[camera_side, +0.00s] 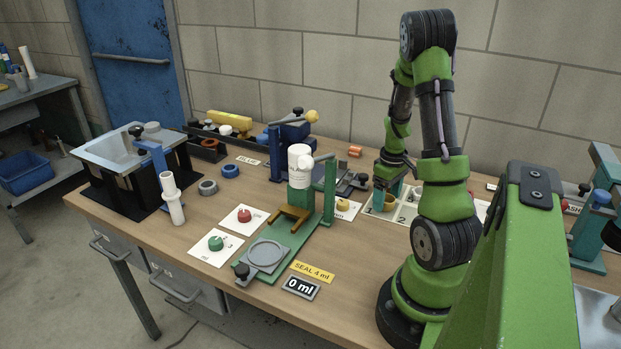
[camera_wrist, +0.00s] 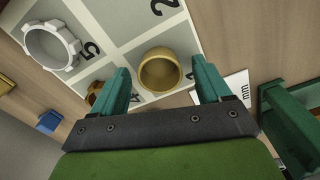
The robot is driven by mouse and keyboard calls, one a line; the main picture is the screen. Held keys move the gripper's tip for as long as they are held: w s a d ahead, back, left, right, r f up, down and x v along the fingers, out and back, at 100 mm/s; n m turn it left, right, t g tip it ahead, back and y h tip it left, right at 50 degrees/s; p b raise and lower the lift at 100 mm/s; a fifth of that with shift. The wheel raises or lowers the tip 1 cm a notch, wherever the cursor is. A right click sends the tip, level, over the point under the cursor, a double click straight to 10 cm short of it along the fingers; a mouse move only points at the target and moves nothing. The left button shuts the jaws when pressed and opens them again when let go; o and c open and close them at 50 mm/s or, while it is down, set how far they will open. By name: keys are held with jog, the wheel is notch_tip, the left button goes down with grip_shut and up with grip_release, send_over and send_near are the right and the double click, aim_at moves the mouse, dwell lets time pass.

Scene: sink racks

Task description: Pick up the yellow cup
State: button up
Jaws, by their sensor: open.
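The yellow cup (camera_wrist: 159,74) is a short round cup with its hollow opening facing the wrist camera. It sits on a white and grey numbered sheet (camera_wrist: 118,18). In the side view the cup (camera_side: 389,205) shows low between my fingers, partly hidden. My gripper (camera_wrist: 163,70) is open, with one green finger at each side of the cup and a gap on both sides. In the side view my gripper (camera_side: 387,192) points down over the sheet. I cannot tell exactly how far the fingertips are above the sheet.
In the wrist view a white notched ring (camera_wrist: 52,46) lies left on the sheet, and a brown piece (camera_wrist: 94,92) is partly behind my left finger. A green frame (camera_wrist: 291,112) stands at right. In the side view a green press holding a white bottle (camera_side: 299,158) stands left of my gripper.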

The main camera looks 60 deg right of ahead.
jog(key=shift+f, duration=0.25)
jog(key=c, duration=1.1)
jog(key=shift+r, duration=0.15)
